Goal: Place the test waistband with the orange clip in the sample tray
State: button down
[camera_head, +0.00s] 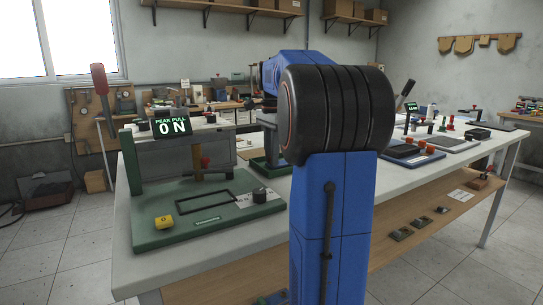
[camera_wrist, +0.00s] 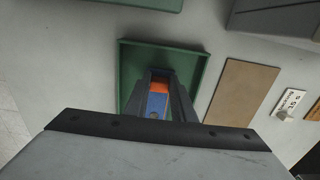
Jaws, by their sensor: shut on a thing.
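My gripper (camera_wrist: 160,80) is shut on a blue piece with an orange part, which appears to be the test waistband (camera_wrist: 156,104) with its orange clip (camera_wrist: 159,87). The fingers hide most of it. In the wrist view they point into the green-rimmed tray (camera_wrist: 203,72), which looks like the sample tray. I cannot tell whether the piece touches the tray floor.
A green pull-test stand (camera_head: 150,235) with a display reading "0 N" stands at the left of the white bench (camera_head: 240,250). A brown board (camera_wrist: 240,92) and a small white label (camera_wrist: 290,104) lie right of the tray in the wrist view. More fixtures (camera_head: 412,152) stand farther right.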

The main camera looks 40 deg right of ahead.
jog(key=shift+f, duration=0.15)
jog(key=c, duration=1.5)
grip_release()
notch_tip(320, 180, up, 12)
jog(key=shift+r, duration=0.15)
jog(key=shift+s, duration=0.1)
